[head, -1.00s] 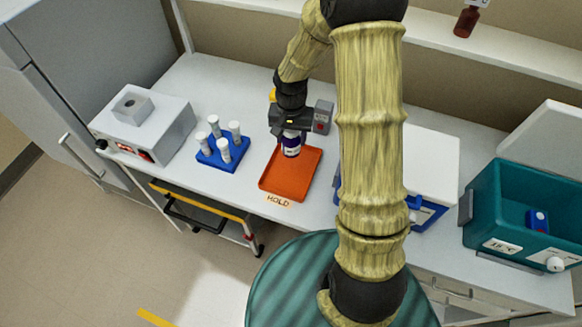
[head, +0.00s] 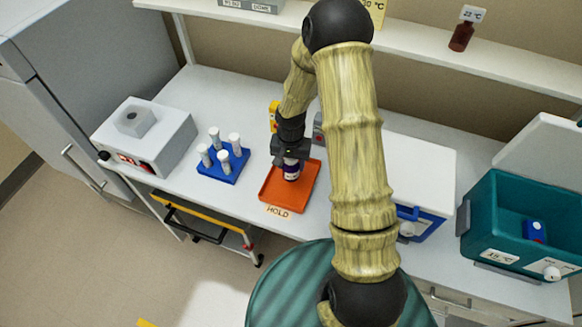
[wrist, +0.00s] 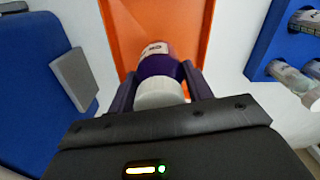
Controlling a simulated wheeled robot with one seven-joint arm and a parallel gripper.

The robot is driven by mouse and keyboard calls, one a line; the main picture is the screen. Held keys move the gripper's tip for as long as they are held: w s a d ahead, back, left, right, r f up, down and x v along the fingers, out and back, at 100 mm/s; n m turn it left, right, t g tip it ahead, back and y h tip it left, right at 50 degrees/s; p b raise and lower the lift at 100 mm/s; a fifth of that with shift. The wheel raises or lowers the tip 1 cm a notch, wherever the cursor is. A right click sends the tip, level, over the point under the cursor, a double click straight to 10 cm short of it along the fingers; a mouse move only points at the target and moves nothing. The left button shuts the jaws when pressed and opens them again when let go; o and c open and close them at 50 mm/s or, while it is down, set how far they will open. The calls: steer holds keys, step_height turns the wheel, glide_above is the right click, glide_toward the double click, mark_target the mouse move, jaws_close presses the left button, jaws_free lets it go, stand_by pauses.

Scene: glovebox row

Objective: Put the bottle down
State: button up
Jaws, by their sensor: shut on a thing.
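The bottle (head: 291,170) has a white and purple body; its white cap (wrist: 160,93) shows in the wrist view. My gripper (head: 290,160) is shut on the bottle, with one dark finger on each side of it in the wrist view (wrist: 160,85). The bottle is over the orange tray (head: 274,190) marked by a HOLD label (head: 279,211) at its front edge. The bottle looks roughly upright. I cannot tell whether its base touches the tray floor.
A blue rack (head: 238,170) with several white-capped tubes stands just left of the tray. A grey device (head: 165,140) is farther left. A white and blue box (head: 425,170) stands to the right, partly behind my arm. A teal bin (head: 510,225) is at far right.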

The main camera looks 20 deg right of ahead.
mark_target(291, 170)
steer(key=shift+s+a+f, duration=0.1)
steer(key=shift+f, duration=0.5)
steer(key=shift+s+a+f, duration=0.1)
steer(key=shift+f, duration=0.45)
steer(key=shift+d+f, duration=0.2)
steer(key=shift+f, duration=0.15)
steer(key=shift+f, duration=0.1)
steer(key=o, duration=1.1)
steer(key=shift+a, duration=0.1)
steer(key=shift+c, duration=0.2)
steer(key=shift+r+p, duration=0.25)
steer(key=shift+p, duration=0.1)
step_height(291, 170, up, 12)
steer(key=b, duration=0.3)
steer(key=shift+f, duration=0.1)
